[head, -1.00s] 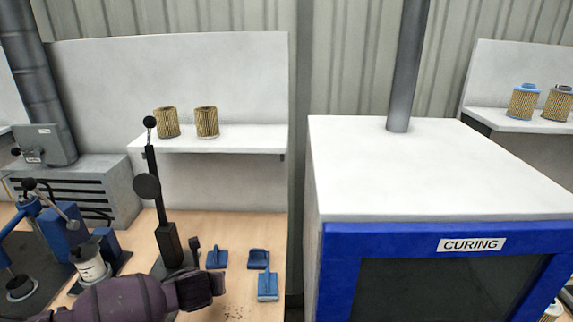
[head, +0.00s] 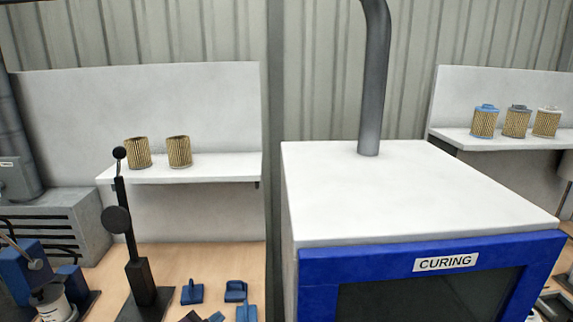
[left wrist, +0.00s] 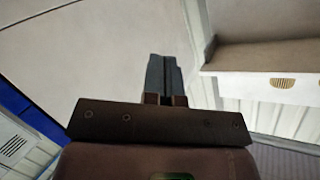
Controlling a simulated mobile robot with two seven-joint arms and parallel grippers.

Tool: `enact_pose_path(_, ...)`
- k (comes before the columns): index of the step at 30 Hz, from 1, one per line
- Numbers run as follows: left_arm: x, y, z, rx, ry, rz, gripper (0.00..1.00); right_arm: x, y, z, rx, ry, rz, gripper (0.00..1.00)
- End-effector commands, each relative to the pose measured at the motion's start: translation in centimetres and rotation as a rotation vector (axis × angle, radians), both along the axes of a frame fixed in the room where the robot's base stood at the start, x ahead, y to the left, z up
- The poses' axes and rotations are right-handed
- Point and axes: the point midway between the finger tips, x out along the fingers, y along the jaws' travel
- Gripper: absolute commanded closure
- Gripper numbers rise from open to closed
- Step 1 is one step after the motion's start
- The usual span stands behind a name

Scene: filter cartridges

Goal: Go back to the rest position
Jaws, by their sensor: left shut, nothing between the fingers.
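My left gripper (left wrist: 162,72) is shut and empty in the left wrist view, its two fingers together. Nothing is close to the fingertips there. In the head view only a small dark part, probably of this gripper, shows at the bottom edge near the blue pieces, so its pose is mostly hidden. My right gripper is not in view.
The white curing oven (head: 420,190) with a blue front stands right of the bench (head: 190,262). A lever press (head: 130,240) and several blue pieces (head: 192,292) are on the bench. Two cartridges (head: 158,152) stand on the left shelf, three capped ones (head: 516,122) on the right shelf.

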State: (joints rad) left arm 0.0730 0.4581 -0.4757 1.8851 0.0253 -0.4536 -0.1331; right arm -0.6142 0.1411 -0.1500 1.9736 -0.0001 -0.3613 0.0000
Motion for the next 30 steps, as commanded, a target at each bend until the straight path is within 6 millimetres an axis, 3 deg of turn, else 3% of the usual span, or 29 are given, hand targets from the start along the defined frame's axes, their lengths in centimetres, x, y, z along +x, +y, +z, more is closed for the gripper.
enact_pose_path(6, -5.1, 4.2, -3.7, -0.268, 0.084, 0.203, 1.0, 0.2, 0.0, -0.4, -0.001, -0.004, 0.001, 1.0)
enact_pose_path(11, -9.8, 7.8, -7.2, -0.341, 0.145, 0.352, 1.0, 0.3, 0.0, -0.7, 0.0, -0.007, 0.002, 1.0)
enact_pose_path(15, -14.7, 10.5, -10.8, -0.367, 0.224, 0.479, 1.0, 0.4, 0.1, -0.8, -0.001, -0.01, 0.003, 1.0)
enact_pose_path(21, -20.4, 11.9, -14.6, -0.378, 0.322, 0.578, 1.0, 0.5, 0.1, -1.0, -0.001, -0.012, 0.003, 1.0)
enact_pose_path(25, -22.1, 12.1, -15.6, -0.374, 0.351, 0.593, 1.0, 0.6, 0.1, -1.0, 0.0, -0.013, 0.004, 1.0)
enact_pose_path(30, -22.3, 12.1, -15.7, -0.372, 0.357, 0.595, 1.0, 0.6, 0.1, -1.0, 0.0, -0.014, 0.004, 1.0)
